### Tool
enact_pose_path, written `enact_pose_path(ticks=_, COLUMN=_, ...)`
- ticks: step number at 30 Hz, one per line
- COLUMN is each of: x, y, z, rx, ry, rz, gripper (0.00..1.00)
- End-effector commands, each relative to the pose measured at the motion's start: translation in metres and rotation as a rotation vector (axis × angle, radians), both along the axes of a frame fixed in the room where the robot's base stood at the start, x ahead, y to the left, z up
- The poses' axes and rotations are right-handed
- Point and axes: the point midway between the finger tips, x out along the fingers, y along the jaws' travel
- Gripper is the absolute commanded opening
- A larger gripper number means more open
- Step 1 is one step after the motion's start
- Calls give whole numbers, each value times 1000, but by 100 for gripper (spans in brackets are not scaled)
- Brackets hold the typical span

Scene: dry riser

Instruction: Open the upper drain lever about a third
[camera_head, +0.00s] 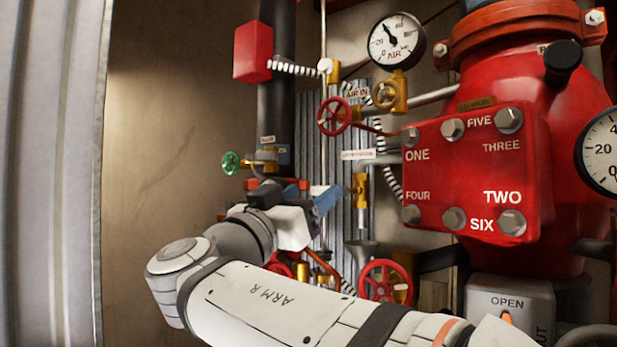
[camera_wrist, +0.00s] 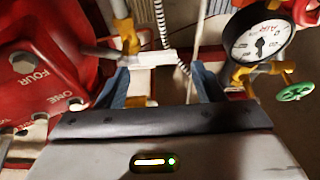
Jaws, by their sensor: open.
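In the head view a brass valve (camera_head: 360,190) stands on a thin vertical pipe left of the red cover plate, above a grey funnel. A white tag (camera_head: 357,155) sits just above it, its print too small to read. I cannot clearly make out the drain lever itself. My gripper (camera_head: 327,199) points at this pipework, with one blue finger visible left of the valve. In the wrist view my gripper (camera_wrist: 160,82) is open, its two blue fingers apart. The white tag (camera_wrist: 154,58) shows beyond the gap, close to the left finger; contact cannot be told. A brass fitting (camera_wrist: 127,38) is behind it.
The red cover plate (camera_head: 475,165) with bolts is right of the gripper. Red handwheels (camera_head: 334,116) (camera_head: 385,281), an air gauge (camera_head: 397,41) and a green handwheel (camera_head: 231,163) surround it. The wall (camera_head: 165,130) on the left is bare.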

Motion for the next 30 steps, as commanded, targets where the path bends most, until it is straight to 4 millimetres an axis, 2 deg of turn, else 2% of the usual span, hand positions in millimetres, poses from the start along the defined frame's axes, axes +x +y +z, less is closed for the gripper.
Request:
enact_pose_path(ticks=1, x=7, y=-7, z=8, rx=-1, ry=1, rz=-8, gripper=62)
enact_pose_path(ticks=9, x=32, y=-27, z=17, rx=-2, ry=3, rz=-12, gripper=62)
enact_pose_path(ticks=19, x=34, y=-31, z=16, rx=-2, ry=3, rz=-13, gripper=61)
enact_pose_path(ticks=30, x=34, y=-31, z=16, rx=-1, ry=3, rz=-14, gripper=31)
